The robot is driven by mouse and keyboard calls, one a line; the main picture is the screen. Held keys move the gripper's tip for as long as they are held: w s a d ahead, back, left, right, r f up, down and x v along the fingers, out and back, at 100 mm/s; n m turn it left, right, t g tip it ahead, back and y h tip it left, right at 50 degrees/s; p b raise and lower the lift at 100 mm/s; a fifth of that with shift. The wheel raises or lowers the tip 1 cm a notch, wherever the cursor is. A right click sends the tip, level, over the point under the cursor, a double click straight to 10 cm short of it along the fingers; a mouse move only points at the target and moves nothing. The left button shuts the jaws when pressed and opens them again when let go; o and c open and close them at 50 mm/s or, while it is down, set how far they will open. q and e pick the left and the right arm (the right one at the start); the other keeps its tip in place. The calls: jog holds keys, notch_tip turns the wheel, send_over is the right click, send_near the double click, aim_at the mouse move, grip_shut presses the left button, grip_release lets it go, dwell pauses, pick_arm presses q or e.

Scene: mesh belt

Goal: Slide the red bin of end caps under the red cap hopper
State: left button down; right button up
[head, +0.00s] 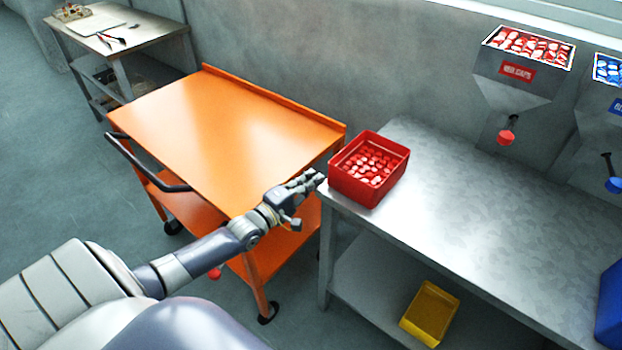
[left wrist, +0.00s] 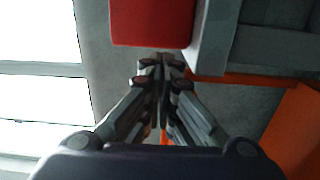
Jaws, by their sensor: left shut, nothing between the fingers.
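The red bin (head: 342,187) holds several red and white end caps and sits on the left end of the grey metal bench (head: 450,200). The red cap hopper (head: 517,71) hangs on the wall above the back of the bench, to the right of the bin, with a red knob below it. My left gripper (head: 314,178) is shut and empty, its fingertips close to the bin's left side. In the left wrist view the shut fingers (left wrist: 162,68) point at the red bin (left wrist: 150,22); I cannot tell whether they touch it. My right gripper is not in view.
An orange cart (head: 220,130) stands against the bench's left end. A blue hopper (head: 606,95) hangs at the right, and a blue bin (head: 609,310) shows at the right edge. A yellow bin (head: 430,313) is on the lower shelf. The bench top between is clear.

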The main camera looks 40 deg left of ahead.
aim_at(336, 183)
pick_arm(q)
jog(key=w+d, duration=0.1)
jog(key=d, duration=0.1)
jog(key=w+d, duration=0.4)
jog(key=shift+d, duration=0.2)
jog(key=shift+s, duration=0.1)
jog(key=shift+a, duration=0.1)
